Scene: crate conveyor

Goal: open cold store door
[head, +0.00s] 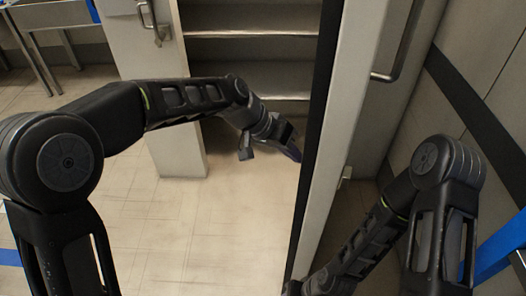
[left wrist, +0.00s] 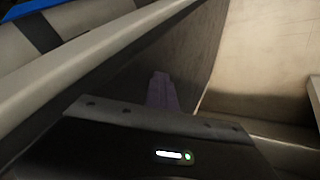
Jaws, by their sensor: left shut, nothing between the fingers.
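The cold store door (head: 345,130) stands open in the head view, its pale edge towards me and a dark seal along its inner side. A bar handle (head: 403,45) is on its outer face, to the right. My left gripper (head: 292,150) is shut and empty on the inner side of the door, close to the dark seal; I cannot tell whether it touches. In the left wrist view its purple fingers (left wrist: 162,92) point along the door's grey inner face (left wrist: 175,50). My right arm reaches down outside the door, and its gripper is out of sight.
Behind the opening are cold store shelves (head: 255,50). A pale panel with a handle (head: 152,25) stands left of them. A metal table (head: 45,15) is at the far left. The tiled floor (head: 215,225) in front is clear. A wall (head: 490,70) closes the right side.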

